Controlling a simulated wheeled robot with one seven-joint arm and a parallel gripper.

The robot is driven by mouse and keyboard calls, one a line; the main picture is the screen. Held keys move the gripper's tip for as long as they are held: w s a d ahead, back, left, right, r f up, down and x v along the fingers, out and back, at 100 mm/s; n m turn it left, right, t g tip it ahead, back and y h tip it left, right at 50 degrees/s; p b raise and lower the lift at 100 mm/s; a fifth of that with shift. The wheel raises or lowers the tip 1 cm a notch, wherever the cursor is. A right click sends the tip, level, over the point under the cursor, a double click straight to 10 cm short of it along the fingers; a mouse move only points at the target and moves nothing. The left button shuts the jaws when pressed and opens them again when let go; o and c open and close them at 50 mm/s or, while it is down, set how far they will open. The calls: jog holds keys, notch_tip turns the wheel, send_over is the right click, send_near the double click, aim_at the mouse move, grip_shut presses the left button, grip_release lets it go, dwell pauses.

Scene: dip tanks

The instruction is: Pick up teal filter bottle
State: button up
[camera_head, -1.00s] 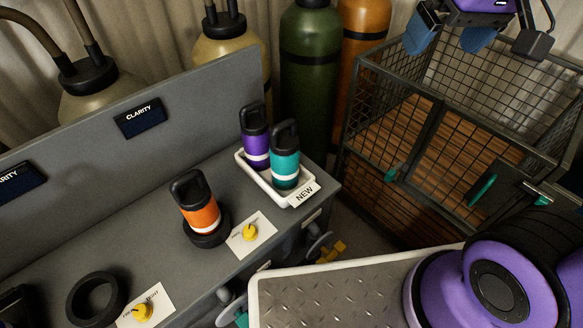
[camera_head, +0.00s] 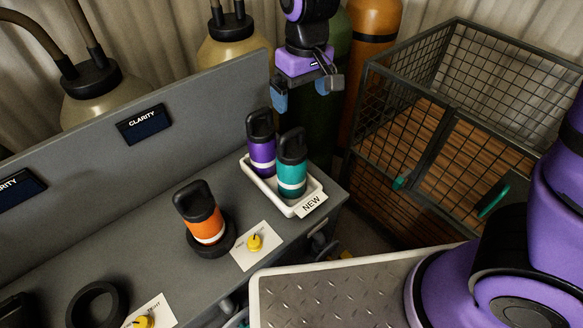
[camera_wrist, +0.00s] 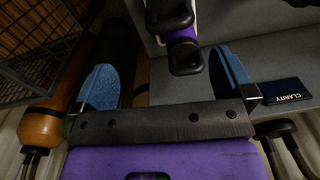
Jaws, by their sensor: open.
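The teal filter bottle (camera_head: 292,174) has a black looped cap and a white band. It stands upright in the white NEW tray (camera_head: 317,190) on the grey counter, beside a purple bottle (camera_head: 262,152). My gripper (camera_head: 303,92) is open and empty, pointing down, above and behind the two bottles. In the wrist view its blue finger pads (camera_wrist: 165,82) are wide apart. Two black looped caps show there near the top edge, with the purple bottle (camera_wrist: 181,35) under the lower one. The teal body does not show in that view.
An orange bottle (camera_head: 202,215) stands in a black ring on the counter. A grey upright panel (camera_head: 200,100) runs along the counter's back. Large gas cylinders (camera_head: 374,50) stand behind, and a wire mesh cage (camera_head: 450,110) is at right. A metal-plate platform (camera_head: 340,295) is in front.

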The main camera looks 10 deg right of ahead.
aim_at(291, 138)
jog(key=a+f, duration=0.2)
jog(key=shift+f, duration=0.3)
notch_tip(291, 138, down, 11)
jog(key=shift+w+r, duration=0.15)
jog(key=shift+r, duration=0.05)
dwell(0.3)
jog(key=c, duration=1.4)
jog(key=shift+c, duration=0.7)
jog(key=shift+r, duration=0.15)
